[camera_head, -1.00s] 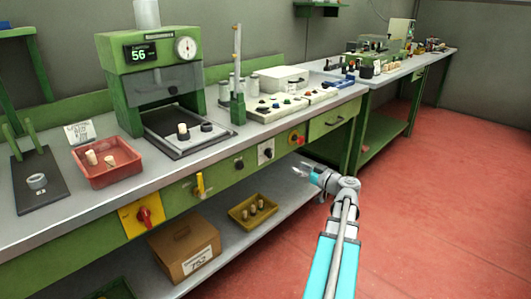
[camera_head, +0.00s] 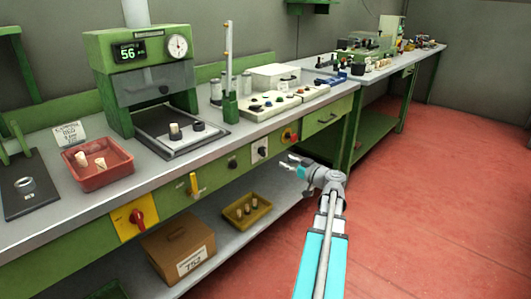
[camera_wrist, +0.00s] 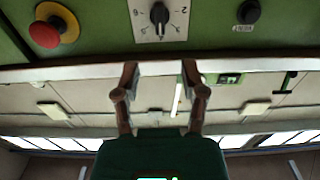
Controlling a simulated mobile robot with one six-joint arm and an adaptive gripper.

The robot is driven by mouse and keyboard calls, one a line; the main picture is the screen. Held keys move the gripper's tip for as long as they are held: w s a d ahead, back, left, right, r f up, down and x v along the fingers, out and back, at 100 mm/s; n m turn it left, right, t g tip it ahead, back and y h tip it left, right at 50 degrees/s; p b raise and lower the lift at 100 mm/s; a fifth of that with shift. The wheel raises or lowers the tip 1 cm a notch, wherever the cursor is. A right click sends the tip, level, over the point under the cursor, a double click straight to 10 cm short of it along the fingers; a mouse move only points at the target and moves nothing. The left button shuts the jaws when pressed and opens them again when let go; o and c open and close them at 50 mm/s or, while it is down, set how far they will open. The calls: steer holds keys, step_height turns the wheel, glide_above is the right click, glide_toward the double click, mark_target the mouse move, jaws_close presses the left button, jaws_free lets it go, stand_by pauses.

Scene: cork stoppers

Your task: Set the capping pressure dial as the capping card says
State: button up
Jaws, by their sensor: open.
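A dial with a black knob on a white numbered plate (camera_head: 260,149) sits on the green front panel of the bench. In the wrist view the dial (camera_wrist: 159,14) is upside down at the top centre, with "2" and "6" readable on its plate. My gripper (camera_head: 291,162) is open and empty in front of the panel, to the right of the dial and apart from it. In the wrist view its fingertips (camera_wrist: 157,68) stand apart below the dial. A white handwritten card (camera_head: 69,134) stands behind the red tray; its writing is too small to read surely.
A red mushroom button on yellow (camera_wrist: 48,30) and a black button (camera_wrist: 249,12) flank the dial. A yellow lever (camera_head: 194,184) and a red rotary switch (camera_head: 136,217) are further left. The green press (camera_head: 140,75) displays 56. Red floor is clear at right.

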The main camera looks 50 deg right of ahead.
mark_target(265, 151)
steer(key=w, duration=1.1)
steer(key=shift+w, duration=0.25)
jaws_close()
